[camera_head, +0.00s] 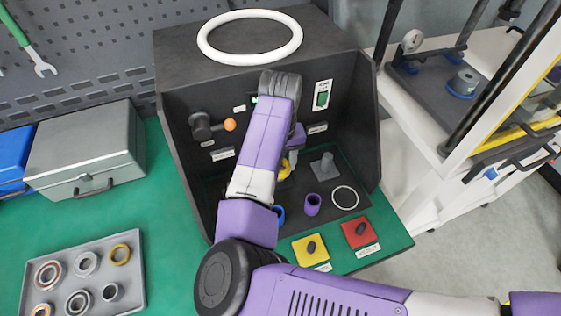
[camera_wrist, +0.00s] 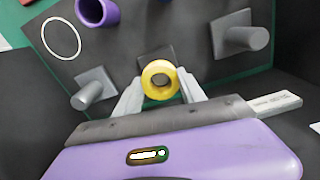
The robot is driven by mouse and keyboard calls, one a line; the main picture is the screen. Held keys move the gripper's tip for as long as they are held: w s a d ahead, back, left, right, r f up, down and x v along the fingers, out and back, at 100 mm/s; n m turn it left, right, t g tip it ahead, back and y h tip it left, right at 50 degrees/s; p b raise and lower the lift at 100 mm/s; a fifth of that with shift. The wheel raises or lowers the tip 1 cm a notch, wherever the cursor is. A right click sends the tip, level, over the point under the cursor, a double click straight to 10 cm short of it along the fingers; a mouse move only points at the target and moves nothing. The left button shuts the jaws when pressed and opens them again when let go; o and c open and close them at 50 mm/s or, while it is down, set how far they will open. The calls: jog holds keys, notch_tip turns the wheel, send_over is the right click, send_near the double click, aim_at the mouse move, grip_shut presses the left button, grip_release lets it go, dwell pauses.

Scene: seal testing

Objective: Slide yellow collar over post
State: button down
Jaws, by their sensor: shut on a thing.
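My gripper (camera_wrist: 160,84) is shut on the yellow collar (camera_wrist: 160,66), one finger on each side, with the hole facing the wrist camera. In the head view the collar (camera_head: 284,170) is partly hidden by my arm. In the wrist view a dark square base lies just beyond the collar; I cannot tell whether the collar is around a post there. One grey post (camera_wrist: 93,88) stands left of the collar and another (camera_wrist: 245,37) stands to its right. In the head view one grey post (camera_head: 323,166) shows right of the collar; my arm hides the other.
A purple collar (camera_head: 312,205) and white ring (camera_head: 345,197) are on the fixture floor. Dark walls enclose the sides and back, with an orange-knobbed valve (camera_head: 205,127) at left. Yellow (camera_head: 309,250) and red (camera_head: 361,232) panels lie in front. A parts tray (camera_head: 136,268) is at left.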

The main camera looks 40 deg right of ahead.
jog(key=shift+f, duration=0.55)
jog(key=shift+f, duration=0.1)
jog(key=shift+f, duration=0.45)
jog(key=shift+f, duration=0.9)
dwell(2.1)
jog(key=c, duration=0.6)
grip_release()
notch_tip(320, 180, up, 9)
jog(key=p, duration=0.9)
jog(key=shift+r, duration=0.1)
